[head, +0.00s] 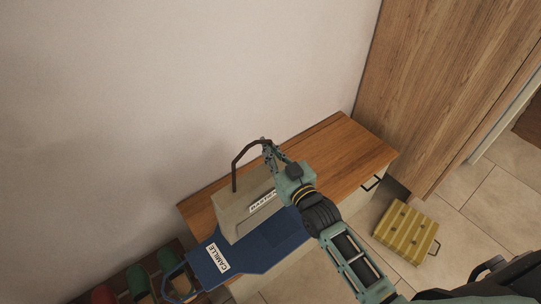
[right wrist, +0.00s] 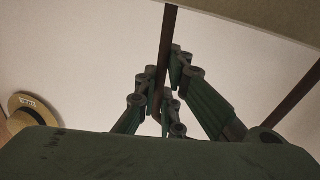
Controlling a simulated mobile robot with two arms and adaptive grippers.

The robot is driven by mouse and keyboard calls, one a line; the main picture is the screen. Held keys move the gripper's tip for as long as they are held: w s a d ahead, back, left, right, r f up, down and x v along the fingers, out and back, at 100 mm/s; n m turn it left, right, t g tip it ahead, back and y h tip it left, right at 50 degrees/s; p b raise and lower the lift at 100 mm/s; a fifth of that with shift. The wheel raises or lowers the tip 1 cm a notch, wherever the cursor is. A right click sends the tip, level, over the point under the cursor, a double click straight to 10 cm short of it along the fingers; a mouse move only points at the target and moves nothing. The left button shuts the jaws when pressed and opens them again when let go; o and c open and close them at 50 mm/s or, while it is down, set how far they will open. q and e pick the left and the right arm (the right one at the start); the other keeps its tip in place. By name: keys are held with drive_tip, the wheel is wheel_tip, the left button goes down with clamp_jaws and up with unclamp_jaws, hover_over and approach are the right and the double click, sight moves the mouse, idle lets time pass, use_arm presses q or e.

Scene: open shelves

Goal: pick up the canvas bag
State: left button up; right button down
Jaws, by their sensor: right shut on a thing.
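The beige canvas bag (head: 236,215), with a dark looped handle and a white label, is over the left part of the wooden-topped cabinet. I cannot tell whether its base touches the top. My right gripper (head: 268,150) is at the right side of the handle loop, above the bag. In the right wrist view its fingers (right wrist: 162,95) are closed around a dark strap (right wrist: 168,38). My right wrist hides part of the bag's right side and label. My left gripper is not in view.
The wooden top (head: 345,150) is clear at right. A blue bag labelled CAMILLE (head: 255,252) is in front of the canvas bag. A yellow striped case (head: 406,232) is on the floor. A rack with red and green items (head: 138,280) is at lower left. A tall wooden cabinet (head: 440,80) stands right.

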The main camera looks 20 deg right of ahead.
drive_tip(key=shift+s+d+r, duration=0.25)
drive_tip(key=shift+s+r, duration=0.25)
drive_tip(key=shift+s, duration=0.15)
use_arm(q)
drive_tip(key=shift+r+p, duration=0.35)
use_arm(e)
drive_tip(key=s+d+r, duration=0.3)
drive_tip(key=s+r, duration=0.3)
drive_tip(key=s, duration=0.3)
drive_tip(key=shift+s+r, duration=0.15)
drive_tip(key=shift+s, duration=0.25)
